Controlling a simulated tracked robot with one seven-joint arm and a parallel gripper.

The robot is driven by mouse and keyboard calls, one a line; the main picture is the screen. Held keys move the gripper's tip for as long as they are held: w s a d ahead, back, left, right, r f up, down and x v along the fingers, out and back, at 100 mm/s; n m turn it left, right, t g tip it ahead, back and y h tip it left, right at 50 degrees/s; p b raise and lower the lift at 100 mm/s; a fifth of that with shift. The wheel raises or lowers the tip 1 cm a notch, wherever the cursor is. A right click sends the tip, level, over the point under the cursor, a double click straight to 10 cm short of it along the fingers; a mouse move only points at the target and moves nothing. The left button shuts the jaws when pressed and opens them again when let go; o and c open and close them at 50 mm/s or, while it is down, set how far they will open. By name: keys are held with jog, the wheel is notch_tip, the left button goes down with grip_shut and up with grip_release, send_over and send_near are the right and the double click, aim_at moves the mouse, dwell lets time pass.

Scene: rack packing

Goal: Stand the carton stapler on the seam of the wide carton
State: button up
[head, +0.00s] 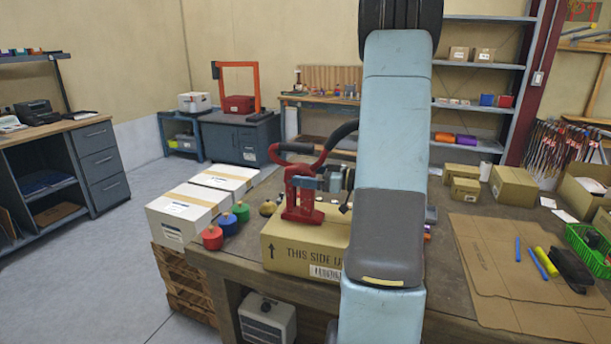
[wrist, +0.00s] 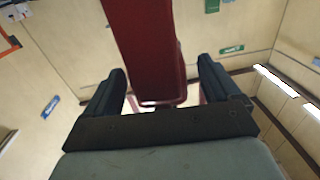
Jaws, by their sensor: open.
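The red carton stapler (head: 302,196) with a dark curved handle stands upright on top of the wide carton (head: 305,258), toward its left part. Its foot appears to rest on the carton top; the seam under it cannot be made out. My gripper (wrist: 162,78) is open in the wrist view. A red part of the stapler (wrist: 143,40) lies between and beyond its two dark fingers, with gaps at both sides. In the head view my gripper is close behind the stapler and partly hidden by it. My arm covers the carton's right end.
Red, green and blue weights (head: 228,224) stand on the bench left of the carton. White boxes (head: 186,212) sit on a pallet further left. Flat cardboard (head: 490,255), markers and a green basket (head: 590,250) lie on the right. Small cartons (head: 513,186) stand behind.

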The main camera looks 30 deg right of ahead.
jog(key=v, duration=1.3)
jog(key=shift+s+d, duration=0.15)
jog(key=shift+d, duration=0.05)
